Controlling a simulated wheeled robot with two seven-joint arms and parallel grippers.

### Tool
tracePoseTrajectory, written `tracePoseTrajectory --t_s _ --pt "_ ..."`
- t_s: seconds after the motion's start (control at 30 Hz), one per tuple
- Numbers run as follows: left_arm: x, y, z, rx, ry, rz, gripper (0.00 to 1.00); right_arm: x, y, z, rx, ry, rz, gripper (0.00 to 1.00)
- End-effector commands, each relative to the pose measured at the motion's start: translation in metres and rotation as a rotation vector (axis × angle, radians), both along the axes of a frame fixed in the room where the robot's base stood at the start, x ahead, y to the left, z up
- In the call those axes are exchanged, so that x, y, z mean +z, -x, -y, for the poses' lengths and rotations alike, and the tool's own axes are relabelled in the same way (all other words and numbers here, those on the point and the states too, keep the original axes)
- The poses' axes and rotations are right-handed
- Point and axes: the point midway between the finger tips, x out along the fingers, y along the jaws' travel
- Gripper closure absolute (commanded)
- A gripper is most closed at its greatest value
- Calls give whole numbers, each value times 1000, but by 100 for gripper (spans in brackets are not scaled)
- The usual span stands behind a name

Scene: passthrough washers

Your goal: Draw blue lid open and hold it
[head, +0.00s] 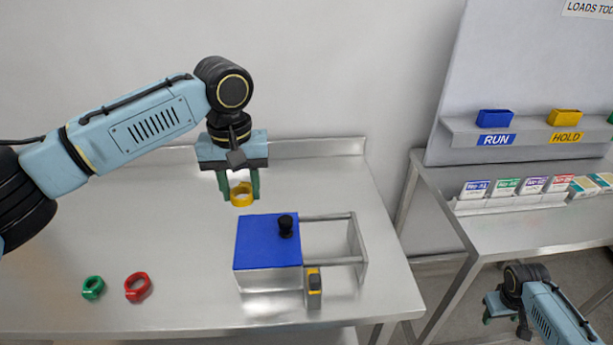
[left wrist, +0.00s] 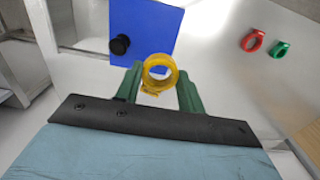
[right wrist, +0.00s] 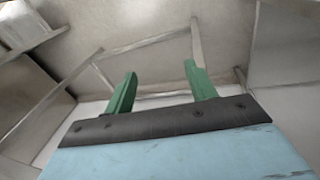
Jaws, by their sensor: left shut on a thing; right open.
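The lid also shows in the left wrist view (left wrist: 148,32). My left gripper (head: 240,196) is shut on a yellow ring (head: 242,200), held above the table behind the lid; the ring is clear between the green fingers in the left wrist view (left wrist: 160,75). My right gripper (head: 504,315) is open and empty, low at the right, away from the box. In the right wrist view (right wrist: 160,85) nothing lies between its fingers.
A green ring (head: 93,288) and a red ring (head: 138,288) lie on the table at left.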

Motion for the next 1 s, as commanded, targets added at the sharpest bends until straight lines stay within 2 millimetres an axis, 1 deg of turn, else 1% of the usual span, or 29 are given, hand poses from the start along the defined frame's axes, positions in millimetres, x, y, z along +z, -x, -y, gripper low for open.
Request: tracePoseTrajectory --t_s 0.03,0.07,0.1,0.17,0.2,0.27,0.3,0.37,0.4,0.47,0.5,0.57,0.6,0.67,0.7,0.77,0.8,0.83,0.87,0.9,0.97,1.0 --pt "0 0 0 0 0 0 83 29 -17 11 -9 -2 14 44" --pt "0 0 0 0 0 0 83 45 -25 16 -13 -7 17 44" --pt "0 0 0 0 0 0 83 66 -35 21 -16 -17 20 44" --pt "0 0 0 0 0 0 83 99 -49 26 -12 -36 26 44" --pt "0 0 0 0 0 0 83 121 -59 27 -2 -51 30 44" --pt "0 0 0 0 0 0 83 154 -72 23 27 -79 34 44" --pt "0 0 0 0 0 0 83 176 -81 17 59 -101 37 44" --pt "0 0 0 0 0 0 83 204 -96 -1 132 -144 39 44" --pt "0 0 0 0 0 0 83 219 -106 -17 195 -174 40 44" --pt "0 0 0 0 0 0 83 235 -121 -46 304 -219 41 44" --pt "0 0 0 0 0 0 83 243 -130 -68 381 -246 41 44" --pt "0 0 0 0 0 0 83 251 -142 -101 497 -285 43 44" --pt "0 0 0 0 0 0 83 257 -150 -123 574 -306 46 44" --pt "0 0 0 0 0 0 83 264 -160 -157 692 -335 52 44" --pt "0 0 0 0 0 0 83 269 -166 -180 769 -352 56 44" --pt "0 0 0 0 0 0 83 277 -173 -215 887 -375 63 44" --pt "0 0 0 0 0 0 83 282 -177 -238 966 -388 67 44" --pt "0 0 0 0 0 0 83 287 -180 -255 1024 -397 72 44" --pt "0 0 0 0 0 0 83 291 -181 -273 1083 -406 75 44" --pt "0 0 0 0 0 0 83 297 -183 -296 1163 -415 79 44" --pt "0 0 0 0 0 0 83 307 -184 -330 1284 -427 86 44" --pt "0 0 0 0 0 0 83 314 -183 -352 1362 -432 88 44"
